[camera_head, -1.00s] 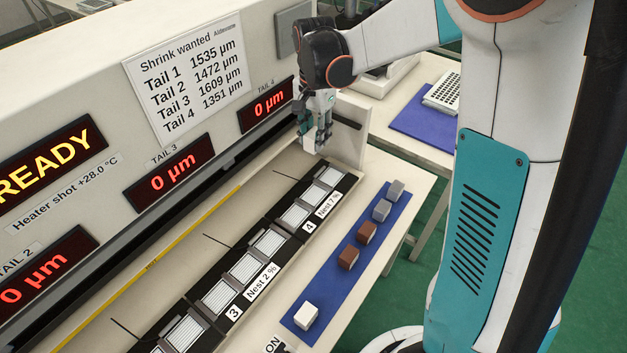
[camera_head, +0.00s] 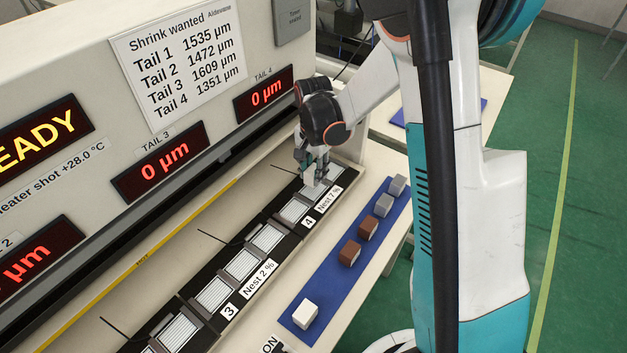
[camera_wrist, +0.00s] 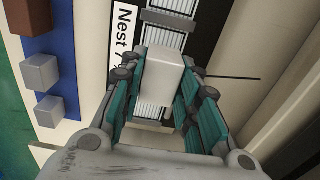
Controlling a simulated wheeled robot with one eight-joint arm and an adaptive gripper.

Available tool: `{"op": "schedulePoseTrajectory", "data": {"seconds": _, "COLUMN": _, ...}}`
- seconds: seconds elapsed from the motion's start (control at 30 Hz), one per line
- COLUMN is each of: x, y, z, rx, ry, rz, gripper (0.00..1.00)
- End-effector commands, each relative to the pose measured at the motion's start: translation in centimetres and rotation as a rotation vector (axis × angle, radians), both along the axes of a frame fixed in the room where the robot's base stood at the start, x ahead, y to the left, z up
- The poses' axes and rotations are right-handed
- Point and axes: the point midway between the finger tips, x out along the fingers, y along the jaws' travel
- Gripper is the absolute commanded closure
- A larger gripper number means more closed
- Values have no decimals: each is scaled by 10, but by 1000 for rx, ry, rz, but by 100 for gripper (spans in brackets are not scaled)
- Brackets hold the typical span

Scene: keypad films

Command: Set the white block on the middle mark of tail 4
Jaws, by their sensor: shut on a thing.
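My gripper (camera_head: 312,168) is shut on a white block (camera_wrist: 160,75), with a finger on each side of it in the wrist view. In the head view the gripper and the white block (camera_head: 309,179) are over tail 4 (camera_head: 294,211), the ribbed strip by the labels "4" and "Nest 7 %". They cover its middle part; the ribbed plates toward either end still show. In the wrist view tail 4 (camera_wrist: 163,37) runs behind and under the block. The middle mark is hidden. I cannot tell whether the block touches the strip.
A blue mat (camera_head: 329,281) beside the strips carries another white block (camera_head: 305,313), two brown blocks (camera_head: 350,252) and two grey blocks (camera_head: 397,185). Tail 3 (camera_head: 212,292) lies nearer. The panel with red displays (camera_head: 264,93) rises to the left. Thin wires stick out beside the strips.

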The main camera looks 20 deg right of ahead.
Motion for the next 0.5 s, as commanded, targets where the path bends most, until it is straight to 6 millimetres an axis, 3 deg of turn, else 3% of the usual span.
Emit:
{"op": "schedulePoseTrajectory", "data": {"seconds": 0.2, "x": 0, "y": 0, "z": -33, "rx": 0, "ry": 0, "rz": 0, "gripper": 100}}
{"op": "schedulePoseTrajectory", "data": {"seconds": 0.5, "x": 0, "y": 0, "z": -35, "rx": 0, "ry": 0, "rz": 0, "gripper": 100}}
